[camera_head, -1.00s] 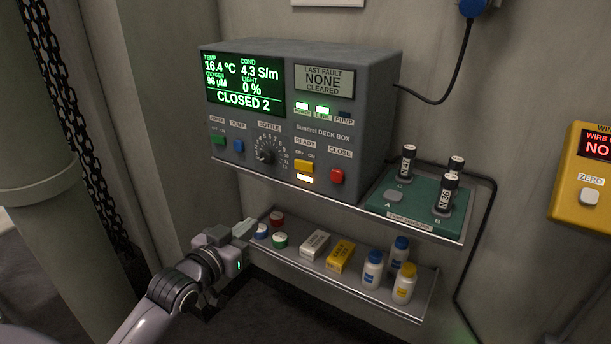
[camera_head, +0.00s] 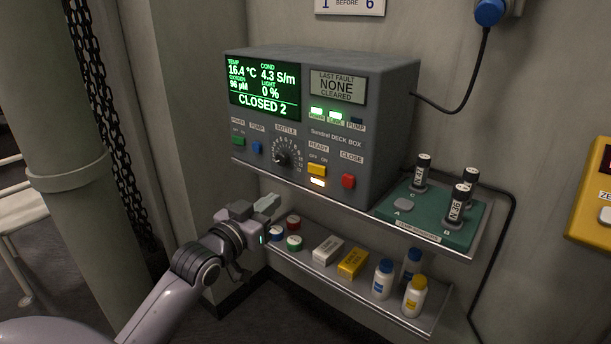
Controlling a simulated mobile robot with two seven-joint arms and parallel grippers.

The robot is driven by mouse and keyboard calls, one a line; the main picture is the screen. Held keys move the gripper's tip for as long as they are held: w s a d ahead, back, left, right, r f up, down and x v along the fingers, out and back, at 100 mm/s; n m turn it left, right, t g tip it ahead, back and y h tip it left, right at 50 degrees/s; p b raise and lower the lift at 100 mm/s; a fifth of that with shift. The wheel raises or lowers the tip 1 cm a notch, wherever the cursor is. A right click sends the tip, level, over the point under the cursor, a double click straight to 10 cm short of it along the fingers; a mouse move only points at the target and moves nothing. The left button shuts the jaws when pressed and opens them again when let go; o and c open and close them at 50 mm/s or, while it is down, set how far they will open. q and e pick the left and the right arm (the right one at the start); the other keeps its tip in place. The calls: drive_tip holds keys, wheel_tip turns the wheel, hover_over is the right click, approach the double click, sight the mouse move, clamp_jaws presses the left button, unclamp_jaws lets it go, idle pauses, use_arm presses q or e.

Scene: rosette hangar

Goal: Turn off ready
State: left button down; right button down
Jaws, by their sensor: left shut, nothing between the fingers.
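The grey deck box (camera_head: 395,90) stands on the upper shelf. Its yellow READY switch (camera_head: 317,169) sits under the READY label with OFF and ON marks, and a lit white lamp (camera_head: 318,183) glows just below it. The green screen (camera_head: 264,86) reads CLOSED 2. My left gripper (camera_head: 268,204) is shut and empty, below and left of the box, in front of the lower shelf's left end and apart from the switch. My right gripper is not in view.
A red CLOSE button (camera_head: 348,181) is right of the switch, and a bottle dial (camera_head: 282,158) is left. A green tray (camera_head: 426,226) holds black vials. The lower shelf (camera_head: 300,265) holds small boxes, caps and bottles. A black cable (camera_head: 468,85) hangs at right.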

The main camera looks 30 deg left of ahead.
sight(312, 167)
use_arm(q)
drive_tip(key=shift+w, duration=0.1)
drive_tip(key=w, duration=0.9)
drive_tip(key=w+p, duration=0.1)
drive_tip(key=w, duration=0.3)
drive_tip(key=shift+w+a, duration=0.4)
drive_tip(key=shift+w+m+h+b, duration=0.1)
drive_tip(key=shift+m+h+b, duration=0.2)
drive_tip(key=shift+b, duration=0.15)
drive_tip(key=shift+w+a+r+h+b, duration=0.1)
drive_tip(key=shift+a+h+b, duration=0.1)
drive_tip(key=shift+h+b, duration=0.35)
drive_tip(key=shift+d+r, duration=0.1)
drive_tip(key=shift+r, duration=0.15)
drive_tip(key=shift+p, duration=0.3)
